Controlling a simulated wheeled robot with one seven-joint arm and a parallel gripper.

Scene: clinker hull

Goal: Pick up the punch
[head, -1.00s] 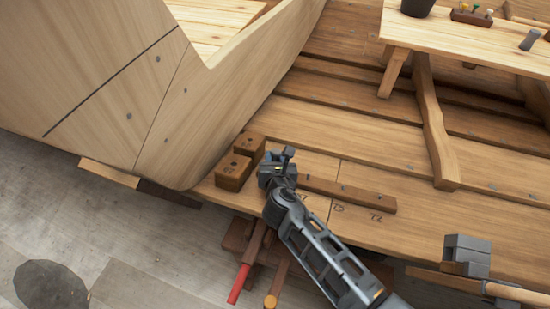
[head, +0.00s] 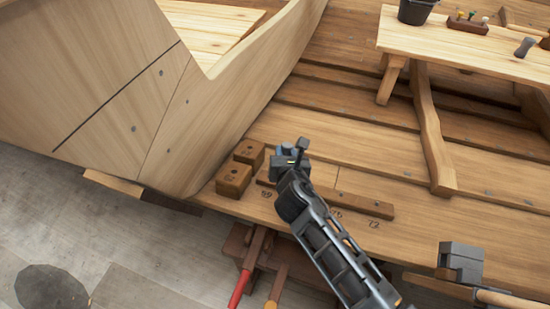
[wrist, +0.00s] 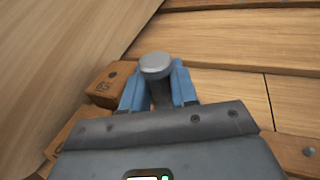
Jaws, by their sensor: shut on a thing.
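The punch (wrist: 156,64) shows in the wrist view as a grey metal piece with a round, flat head on a narrower shank. My gripper (wrist: 157,92) is shut on it, with a blue finger on each side of the shank just below the head. The lower end of the punch is hidden by the fingers and the gripper body. In the head view my gripper (head: 288,164) is in front of a wooden strip on the planking, and the grey head of the punch (head: 302,143) shows at its tip.
Two brown wooden blocks (head: 234,179) stand left of my gripper, beside the hull planking (head: 190,120). The numbered wooden strip (head: 365,207) lies beneath and to the right. A red-handled tool (head: 240,288) and a hammer (head: 462,262) are nearer. A bench (head: 455,52) stands at back right.

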